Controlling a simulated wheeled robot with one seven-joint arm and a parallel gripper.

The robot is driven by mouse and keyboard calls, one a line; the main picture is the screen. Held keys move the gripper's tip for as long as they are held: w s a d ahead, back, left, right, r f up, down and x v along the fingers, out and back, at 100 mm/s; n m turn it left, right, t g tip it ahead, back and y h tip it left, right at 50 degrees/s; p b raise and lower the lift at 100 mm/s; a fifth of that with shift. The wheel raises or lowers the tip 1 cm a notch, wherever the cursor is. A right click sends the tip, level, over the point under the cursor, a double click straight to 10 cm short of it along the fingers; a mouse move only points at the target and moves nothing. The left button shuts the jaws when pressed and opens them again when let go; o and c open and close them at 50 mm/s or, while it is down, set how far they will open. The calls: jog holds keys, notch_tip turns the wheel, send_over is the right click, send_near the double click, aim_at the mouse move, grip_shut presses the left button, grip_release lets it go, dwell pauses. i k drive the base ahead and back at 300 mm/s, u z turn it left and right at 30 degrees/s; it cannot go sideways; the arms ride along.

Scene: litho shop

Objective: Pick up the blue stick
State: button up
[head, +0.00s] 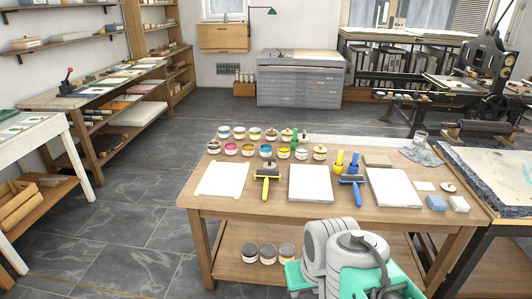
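No separate loose blue stick can be made out. The closest match is the blue handle (357,196) of a roller lying on the wooden table (225,207), between two white sheets or slabs, its handle pointing toward the front edge. The roller's head is at the far end of the handle. My own grey and teal body and arm parts show at the bottom of the head view, in front of the table. My gripper cannot be seen.
A yellow-handled roller (266,188) lies farther left. Paint tins (267,254) stand on the lower shelf.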

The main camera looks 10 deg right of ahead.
aim_at(356, 155)
jog(key=z, duration=0.4)
jog(key=i, duration=0.6)
jog(key=z, duration=0.5)
jog(key=i, duration=1.3)
jog(key=u, duration=0.4)
